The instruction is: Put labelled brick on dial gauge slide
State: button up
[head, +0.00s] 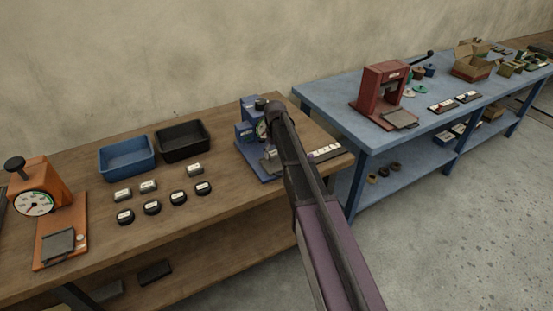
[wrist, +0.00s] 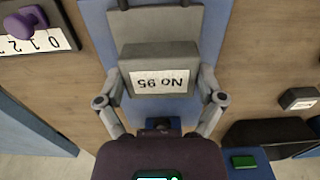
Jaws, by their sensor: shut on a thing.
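A grey brick (wrist: 160,58) with a white label, reading "No 95" upside down, is between the two fingers of my gripper (wrist: 160,84) in the wrist view. My gripper is shut on it. The blue dial gauge stand (head: 247,133) is at the right end of the wooden bench in the head view. Its blue base (wrist: 96,30) lies below the brick in the wrist view. A grey plate, seemingly the slide (wrist: 150,20), shows just beyond the brick. I cannot tell whether the brick touches it. My arm hides part of the gauge in the head view.
Several labelled grey bricks (head: 194,169) and black round pieces (head: 152,207) lie on the bench. Blue (head: 127,158) and black (head: 183,141) bins stand behind them. An orange dial scale (head: 50,200) is at left. A white scale strip (wrist: 35,42) lies beside the gauge.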

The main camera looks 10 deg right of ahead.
aim_at(275, 163)
jog(key=shift+w+d+f, duration=0.1)
jog(key=shift+w+f, duration=0.1)
jog(key=shift+w, duration=0.3)
jog(key=shift+s+f+b, duration=0.15)
jog(key=shift+f+b, duration=1.45)
jog(key=shift+b, duration=0.2)
jog(key=shift+f, duration=0.15)
jog(key=o, duration=0.9)
notch_tip(275, 163, up, 12)
jog(key=p, duration=1.2)
jog(key=shift+r, duration=0.2)
